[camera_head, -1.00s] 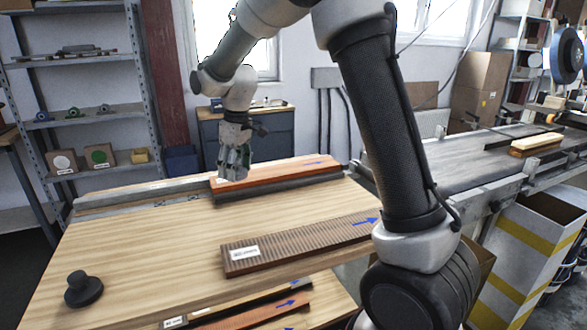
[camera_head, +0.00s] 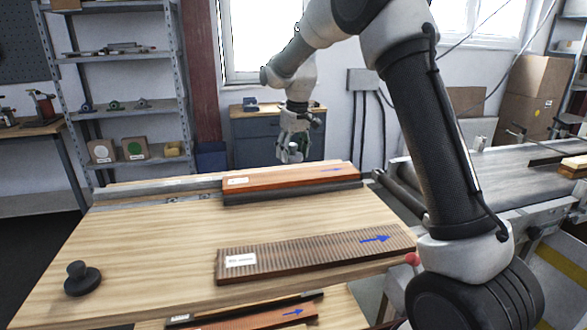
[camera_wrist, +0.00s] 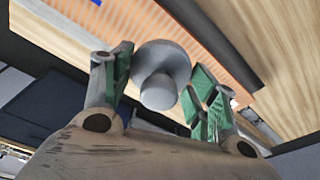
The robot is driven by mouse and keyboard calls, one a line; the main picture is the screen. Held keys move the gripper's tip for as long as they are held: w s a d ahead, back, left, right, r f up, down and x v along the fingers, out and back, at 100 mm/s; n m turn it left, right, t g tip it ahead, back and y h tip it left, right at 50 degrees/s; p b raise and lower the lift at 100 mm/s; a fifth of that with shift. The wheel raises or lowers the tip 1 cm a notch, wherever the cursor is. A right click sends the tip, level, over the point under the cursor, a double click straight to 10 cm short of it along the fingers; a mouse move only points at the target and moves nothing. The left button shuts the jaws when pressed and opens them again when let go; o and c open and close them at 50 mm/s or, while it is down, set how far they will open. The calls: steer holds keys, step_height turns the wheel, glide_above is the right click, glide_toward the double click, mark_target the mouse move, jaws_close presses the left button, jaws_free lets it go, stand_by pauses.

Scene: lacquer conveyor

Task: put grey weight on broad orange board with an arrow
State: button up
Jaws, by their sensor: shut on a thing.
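The grey weight (camera_wrist: 170,65), a round disc with a knob, is between the green finger pads of my gripper (camera_wrist: 160,90) in the wrist view. My gripper (camera_head: 292,148) is shut on it, and the weight (camera_head: 295,157) shows small below the fingers in the head view. The broad orange board (camera_head: 285,178) lies along the far side of the table, with a white label at its left end and a blue arrow at its right. My gripper appears above or just behind the board's far edge. The striped orange board (camera_wrist: 205,35) shows past the weight in the wrist view.
A black weight (camera_head: 82,279) stands at the table's front left. A brown ridged board (camera_head: 310,255) with a blue arrow lies near the front edge. A dark strip (camera_head: 290,194) lies along the orange board's near side. The wooden table top (camera_head: 150,240) between is clear.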

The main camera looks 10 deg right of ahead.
mark_target(295, 146)
steer(key=shift+f, duration=2.6)
steer(key=shift+f, duration=0.1)
steer(key=o, duration=1.4)
steer(key=r, duration=0.4)
steer(key=s+r, duration=0.1)
steer(key=r, duration=0.7)
steer(key=shift+s+d+r, duration=0.15)
steer(key=shift+s+d, duration=0.2)
steer(key=shift+s, duration=0.05)
